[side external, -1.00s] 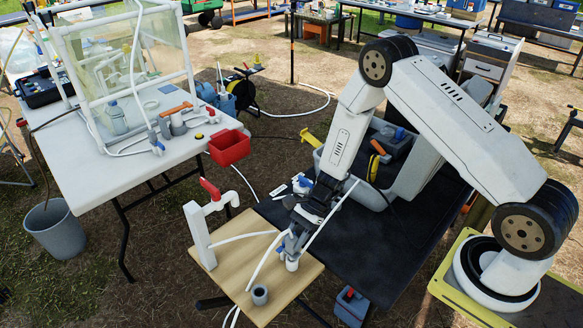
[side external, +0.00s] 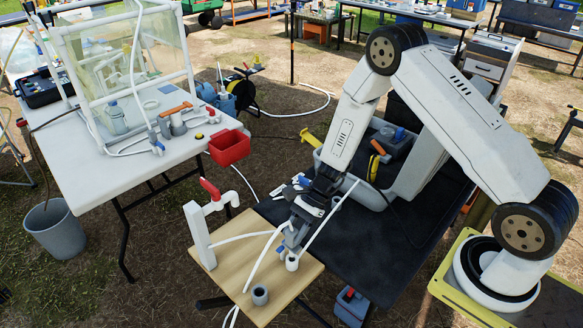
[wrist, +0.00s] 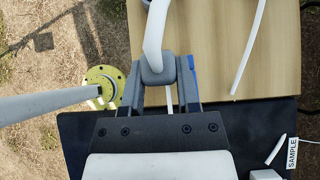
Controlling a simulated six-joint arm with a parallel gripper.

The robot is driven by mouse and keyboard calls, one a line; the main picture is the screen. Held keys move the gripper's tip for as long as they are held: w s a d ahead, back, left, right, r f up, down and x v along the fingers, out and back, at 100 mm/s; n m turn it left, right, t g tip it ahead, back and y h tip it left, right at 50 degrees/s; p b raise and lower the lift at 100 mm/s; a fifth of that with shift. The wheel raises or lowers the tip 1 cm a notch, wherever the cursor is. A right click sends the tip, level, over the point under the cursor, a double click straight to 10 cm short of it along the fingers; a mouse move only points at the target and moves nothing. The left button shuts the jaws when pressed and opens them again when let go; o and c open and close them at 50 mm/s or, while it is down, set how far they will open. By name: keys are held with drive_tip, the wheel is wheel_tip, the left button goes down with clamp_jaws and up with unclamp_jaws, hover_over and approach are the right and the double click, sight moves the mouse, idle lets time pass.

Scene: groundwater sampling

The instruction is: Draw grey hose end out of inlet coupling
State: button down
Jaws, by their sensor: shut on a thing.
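My gripper (side external: 292,240) is low over the wooden board and shut on the hose end. In the wrist view, my gripper (wrist: 160,76) has its fingers either side of a grey block-like hose end (wrist: 157,70), with a pale hose (wrist: 157,28) running up from it. In the side external view, the pale hose (side external: 260,262) curves from the board's front up to my fingers. A short white upright fitting (side external: 292,263), perhaps the inlet coupling, stands just below the fingers. I cannot tell whether the hose end still touches it. A blue part (wrist: 192,68) shows beside the right finger.
Another pale hose (wrist: 249,50) lies on the board. A red bin (side external: 230,147) hangs at the white table's edge. A dark mat (side external: 375,245) lies right.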

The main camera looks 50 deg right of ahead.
drive_tip(key=shift+r, duration=0.7)
drive_tip(key=shift+r, duration=2)
drive_tip(key=w+d+m+t, duration=0.45)
drive_tip(key=w+d, duration=0.65)
drive_tip(key=d, duration=0.4)
wheel_tip(320, 180, down, 6)
drive_tip(key=w+a+f, duration=0.1)
drive_tip(key=w+a, duration=0.2)
drive_tip(key=a, duration=0.5)
drive_tip(key=w+a+f, duration=0.2)
drive_tip(key=w+a, duration=0.2)
drive_tip(key=a, duration=0.4)
drive_tip(key=shift+a+g+h, duration=0.3)
drive_tip(key=shift+g+h, duration=0.1)
drive_tip(key=shift+g, duration=0.05)
drive_tip(key=shift+f, duration=0.75)
